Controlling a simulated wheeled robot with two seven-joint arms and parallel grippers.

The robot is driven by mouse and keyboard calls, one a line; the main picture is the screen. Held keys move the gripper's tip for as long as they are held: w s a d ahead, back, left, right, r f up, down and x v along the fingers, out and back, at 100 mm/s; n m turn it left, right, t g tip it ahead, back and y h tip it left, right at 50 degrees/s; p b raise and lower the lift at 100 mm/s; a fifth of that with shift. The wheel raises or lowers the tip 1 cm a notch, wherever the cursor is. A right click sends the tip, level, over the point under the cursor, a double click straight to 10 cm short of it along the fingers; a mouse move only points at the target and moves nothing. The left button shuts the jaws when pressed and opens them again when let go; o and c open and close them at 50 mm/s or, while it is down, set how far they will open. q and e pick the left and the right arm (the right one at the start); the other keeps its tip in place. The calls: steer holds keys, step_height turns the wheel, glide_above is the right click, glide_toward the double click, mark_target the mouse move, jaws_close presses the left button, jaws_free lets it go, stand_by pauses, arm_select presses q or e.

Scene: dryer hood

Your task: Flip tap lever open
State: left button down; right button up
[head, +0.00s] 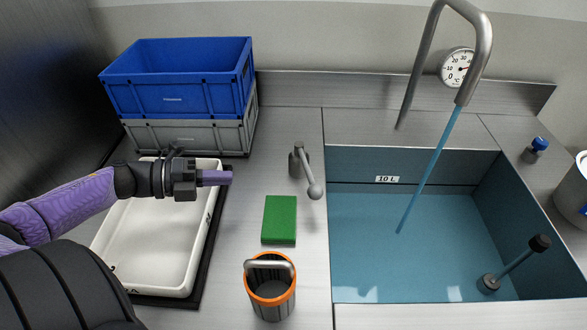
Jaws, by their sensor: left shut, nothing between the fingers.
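The grey tap lever (307,168) stands on the steel counter left of the sink, its round knob end pointing toward the front. A curved steel spout (483,45) hangs over the sink, and a blue stream (430,168) runs from its mouth down to the water in the basin (400,255). My left gripper (231,177) is shut and empty, over the white tray's right edge. It lies left of the lever, clearly apart from it. My right gripper is not in view.
A blue crate (180,85) sits on a grey crate (190,137) behind the white tray (150,250). A green sponge-like block (279,220) and an orange-rimmed container (270,287) stand near the lever. A dial thermometer (456,67) hangs behind the spout. A plug handle (515,264) stands in the sink.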

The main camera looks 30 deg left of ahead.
mark_target(307, 175)
arm_select(q)
steer(key=b+x, duration=0.4)
steer(key=x, duration=0.9)
steer(key=shift+w+d+f+b, duration=0.1)
steer(key=shift+w+d+b, duration=0.15)
steer(key=shift+b, duration=0.15)
steer(key=shift+w+d, duration=0.15)
steer(key=shift+w, duration=0.05)
